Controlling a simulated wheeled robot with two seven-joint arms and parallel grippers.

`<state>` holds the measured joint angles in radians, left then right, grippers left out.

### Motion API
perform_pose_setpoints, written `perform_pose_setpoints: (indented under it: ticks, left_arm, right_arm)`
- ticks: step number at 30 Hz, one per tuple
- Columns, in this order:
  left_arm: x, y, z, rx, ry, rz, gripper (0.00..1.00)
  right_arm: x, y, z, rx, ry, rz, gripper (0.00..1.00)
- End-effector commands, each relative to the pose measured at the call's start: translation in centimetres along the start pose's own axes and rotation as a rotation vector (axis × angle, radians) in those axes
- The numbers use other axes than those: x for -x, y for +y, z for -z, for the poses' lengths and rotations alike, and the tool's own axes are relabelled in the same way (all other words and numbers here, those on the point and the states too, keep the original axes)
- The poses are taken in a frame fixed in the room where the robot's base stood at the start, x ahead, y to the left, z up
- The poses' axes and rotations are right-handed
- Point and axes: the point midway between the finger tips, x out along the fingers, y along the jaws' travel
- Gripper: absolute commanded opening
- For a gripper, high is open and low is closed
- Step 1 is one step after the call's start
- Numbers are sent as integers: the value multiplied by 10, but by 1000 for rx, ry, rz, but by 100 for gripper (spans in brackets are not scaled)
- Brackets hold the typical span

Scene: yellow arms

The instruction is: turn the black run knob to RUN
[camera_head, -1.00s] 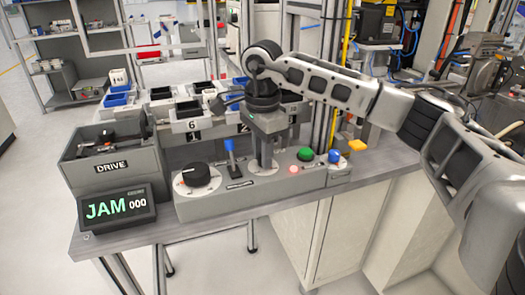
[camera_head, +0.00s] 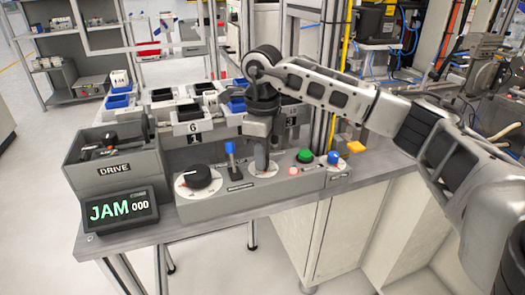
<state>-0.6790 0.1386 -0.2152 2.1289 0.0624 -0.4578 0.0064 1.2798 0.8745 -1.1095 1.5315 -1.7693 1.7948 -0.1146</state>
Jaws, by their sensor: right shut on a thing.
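My right gripper (camera_head: 262,160) points down onto a white dial plate (camera_head: 263,171) on the grey control panel (camera_head: 232,203). It is shut on the knob at that dial's middle; the gripper mostly hides this knob, and I cannot read its setting. The display (camera_head: 119,210) left of the panel reads JAM 000 in green and white. My left gripper is not in view.
A blue-topped lever (camera_head: 230,150) stands between the two dials. Green (camera_head: 305,156) and blue (camera_head: 334,158) buttons lie right of the gripper. A grey DRIVE box (camera_head: 113,174) stands behind the display. Small bins (camera_head: 193,127) stand behind the panel.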

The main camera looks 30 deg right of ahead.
Motion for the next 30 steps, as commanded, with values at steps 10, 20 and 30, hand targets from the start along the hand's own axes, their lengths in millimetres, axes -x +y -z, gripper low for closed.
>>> perform_pose_setpoints:
  ticks: [10, 20, 30]
  left_arm:
    - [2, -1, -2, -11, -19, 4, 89]
    - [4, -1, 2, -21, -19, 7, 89]
    - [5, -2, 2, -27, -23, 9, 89]
  right_arm:
    - [2, -1, 0, -328, 0, 2, 0]
    - [2, -2, 0, -590, -2, 1, 0]
    - [2, -2, 0, -735, -3, 2, 0]
